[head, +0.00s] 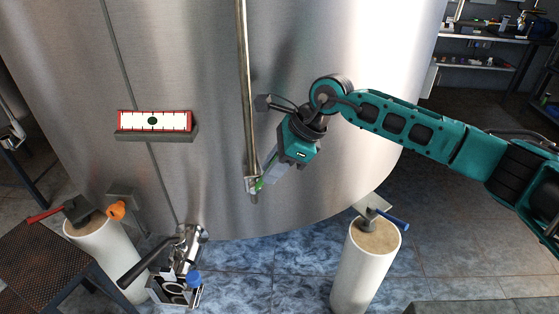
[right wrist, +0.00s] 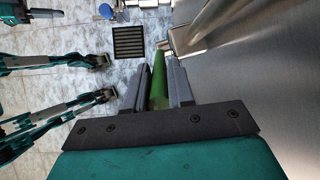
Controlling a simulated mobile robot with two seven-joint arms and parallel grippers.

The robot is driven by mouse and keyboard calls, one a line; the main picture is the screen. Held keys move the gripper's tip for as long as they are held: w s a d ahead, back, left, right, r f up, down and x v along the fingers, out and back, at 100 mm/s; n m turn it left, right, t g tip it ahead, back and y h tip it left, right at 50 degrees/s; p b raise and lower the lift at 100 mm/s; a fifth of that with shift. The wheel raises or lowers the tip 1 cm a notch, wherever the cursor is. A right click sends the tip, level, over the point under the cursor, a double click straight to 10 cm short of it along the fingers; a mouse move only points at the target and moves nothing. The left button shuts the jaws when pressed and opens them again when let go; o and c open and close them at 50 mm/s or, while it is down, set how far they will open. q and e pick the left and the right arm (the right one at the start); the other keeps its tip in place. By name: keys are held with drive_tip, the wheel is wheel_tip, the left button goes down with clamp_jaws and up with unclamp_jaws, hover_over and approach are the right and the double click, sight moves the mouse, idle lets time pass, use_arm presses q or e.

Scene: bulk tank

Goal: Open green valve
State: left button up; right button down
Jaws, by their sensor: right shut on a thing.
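The green valve handle (head: 259,184) is at the lower end of a vertical metal pipe on the front of the steel tank. Most of it is hidden by my gripper in the head view. In the right wrist view the green handle (right wrist: 159,82) lies lengthwise between the two grey fingers. My right gripper (head: 267,176) reaches down to it from the upper right and is shut on it. I cannot tell the exact angle of the valve. My left gripper is not seen in the head view.
The steel tank (head: 200,75) stands close behind the gripper. A red-framed gauge (head: 154,121) is on it. White posts carry a red-handled valve (head: 45,214) with an orange knob at left and a blue-handled valve (head: 392,219) at right. A metal fitting (head: 185,245) stands at the tank's base.

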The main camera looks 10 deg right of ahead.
drive_tip(key=shift+a+r+h, duration=0.2)
drive_tip(key=shift+a+h, duration=0.05)
drive_tip(key=shift+h, duration=0.25)
drive_tip(key=shift+a, duration=0.1)
drive_tip(key=c, duration=1)
unclamp_jaws()
drive_tip(key=shift+o, duration=0.2)
drive_tip(key=v, duration=1.3)
drive_tip(key=shift+w+a, duration=0.1)
drive_tip(key=shift+a, duration=0.05)
